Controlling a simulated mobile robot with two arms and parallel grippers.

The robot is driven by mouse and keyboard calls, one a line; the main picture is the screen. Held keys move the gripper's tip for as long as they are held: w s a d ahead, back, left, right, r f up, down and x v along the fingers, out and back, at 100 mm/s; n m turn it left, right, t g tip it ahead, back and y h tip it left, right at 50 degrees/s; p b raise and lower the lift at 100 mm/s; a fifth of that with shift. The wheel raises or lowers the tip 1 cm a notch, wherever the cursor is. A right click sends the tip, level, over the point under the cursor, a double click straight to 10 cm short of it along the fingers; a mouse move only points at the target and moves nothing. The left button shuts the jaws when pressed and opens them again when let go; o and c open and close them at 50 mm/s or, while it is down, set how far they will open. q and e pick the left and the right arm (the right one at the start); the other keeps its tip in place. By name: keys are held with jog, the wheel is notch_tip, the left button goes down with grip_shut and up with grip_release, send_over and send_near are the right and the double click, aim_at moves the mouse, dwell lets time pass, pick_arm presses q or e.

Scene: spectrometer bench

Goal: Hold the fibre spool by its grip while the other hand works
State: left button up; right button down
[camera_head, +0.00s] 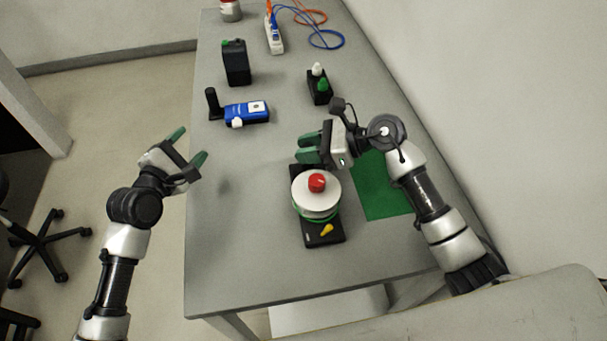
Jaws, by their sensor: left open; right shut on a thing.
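The fibre spool (316,198) is a white disc with green fibre around its lower rim and a red knob (317,183) on top. It sits on a black base (310,240) with a small yellow lever (326,230) at its near end. My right gripper (308,149) is shut at the far end of this base, on the spool's grip; the fingers hide the grip itself. My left gripper (190,148) is open and empty, at the table's left edge, well left of the spool.
A green mat (384,190) lies right of the spool, partly under my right arm. Further back stand a blue device (247,111) with a black handle, a black holder with two small bottles (319,88), a black canister (236,63) and a white power strip (274,36). The table's near left is clear.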

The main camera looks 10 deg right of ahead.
pick_arm(q)
jog(key=s+d+r+g+h, duration=0.3)
jog(key=s+d+g+h, duration=0.15)
jog(key=d, duration=0.25)
jog(key=g, duration=0.9)
send_near(312, 178)
jog(key=shift+t+h, duration=0.25)
jog(key=shift+h, duration=0.2)
jog(key=x, duration=0.6)
jog(key=s+f+x, duration=0.1)
jog(key=x, duration=0.3)
jog(key=shift+a, duration=0.15)
jog(key=c, duration=0.9)
jog(key=shift+c, duration=0.2)
jog(key=shift+w+g, duration=0.1)
jog(key=shift+g, duration=0.3)
jog(key=shift+w+m+g+y, duration=0.1)
jog(key=shift+m+g+y, duration=0.15)
jog(key=shift+m+g, duration=1.25)
jog(key=shift+w+m+g+y, duration=0.1)
jog(key=shift+m+g+y, duration=0.15)
jog(key=shift+m+g, duration=1.2)
